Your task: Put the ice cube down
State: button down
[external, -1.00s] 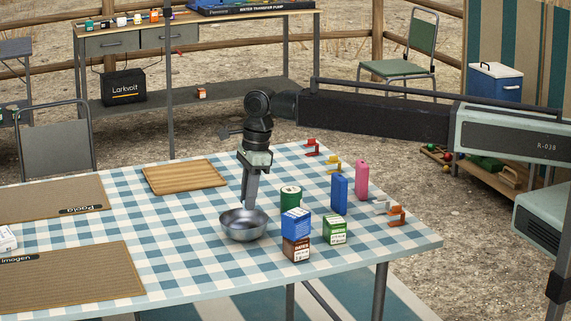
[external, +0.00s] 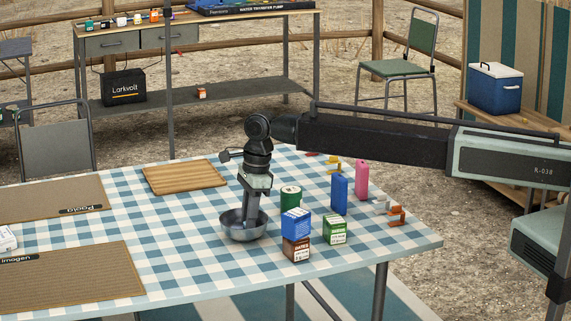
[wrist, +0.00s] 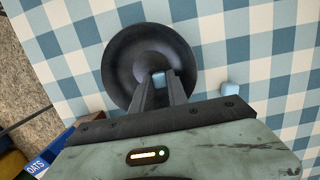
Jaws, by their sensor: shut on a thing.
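The ice cube (wrist: 159,78) is a small pale-blue block between my fingertips in the wrist view. My gripper (external: 249,222) is shut on it. It points down into a round grey metal bowl (external: 236,233), its fingertips inside the rim in the external view. The bowl (wrist: 118,62) lies under the fingers in the wrist view. I cannot tell whether the cube touches the bowl's bottom. The cube is hidden in the external view. A second pale-blue cube (wrist: 231,88) lies on the checked cloth, right of the bowl in the wrist view.
A blue box (external: 296,223) on a brown box (external: 296,249), a green box (external: 335,230) and a dark green can (external: 291,197) stand close right of the bowl. A blue bottle (external: 339,192) stands behind them. A wooden board (external: 185,177) lies back left. Cloth left of the bowl is clear.

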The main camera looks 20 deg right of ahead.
jog(key=c, duration=1.6)
grip_release()
jog(key=shift+f, duration=0.1)
jog(key=shift+o, duration=0.2)
notch_tip(320, 180, up, 13)
jog(key=d+p, duration=0.1)
jog(key=p, duration=1.2)
jog(key=shift+d, duration=0.4)
jog(key=shift+f, duration=0.1)
